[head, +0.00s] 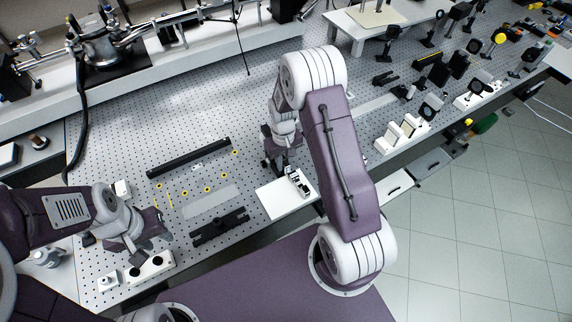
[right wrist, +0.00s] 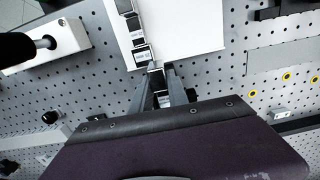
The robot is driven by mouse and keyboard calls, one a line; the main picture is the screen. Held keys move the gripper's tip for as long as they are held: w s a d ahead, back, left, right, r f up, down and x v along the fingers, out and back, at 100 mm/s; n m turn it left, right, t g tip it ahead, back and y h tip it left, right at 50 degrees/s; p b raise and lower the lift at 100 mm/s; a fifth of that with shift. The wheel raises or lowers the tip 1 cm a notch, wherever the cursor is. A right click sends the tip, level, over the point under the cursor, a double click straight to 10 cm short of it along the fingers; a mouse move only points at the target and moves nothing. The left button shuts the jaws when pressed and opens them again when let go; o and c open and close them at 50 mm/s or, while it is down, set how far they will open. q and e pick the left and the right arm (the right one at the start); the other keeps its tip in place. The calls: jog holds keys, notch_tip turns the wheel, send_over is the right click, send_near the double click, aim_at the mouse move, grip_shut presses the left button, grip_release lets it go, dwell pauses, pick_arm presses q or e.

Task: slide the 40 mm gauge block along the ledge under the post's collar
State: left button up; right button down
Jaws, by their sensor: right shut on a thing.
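A row of small metal gauge blocks with dark-edged labels (head: 298,182) stands on a white plate (head: 270,201) in the head view. In the right wrist view the row (right wrist: 142,54) runs along the plate's left side; the labels are too small to read surely. My right gripper (right wrist: 160,72) is shut on a narrow metal block at the near end of this row. Which size it is, I cannot tell. My arm partly hides this gripper in the head view. My left gripper (head: 143,250) is over the table at the lower left, by a white block. The post's collar and the ledge are not clearly distinguishable.
A white base (right wrist: 68,40) with a black cylindrical part (right wrist: 16,46) stands left of the row in the right wrist view. A black rail (head: 190,158), several yellow rings and a black slotted bar (head: 220,226) lie left of the plate. Optics mounts stand at the right.

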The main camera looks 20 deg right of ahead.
jog(key=shift+w, duration=0.5)
jog(key=c, duration=1.2)
grip_release()
notch_tip(320, 180, up, 9)
jog(key=b, duration=0.1)
jog(key=shift+b, duration=0.4)
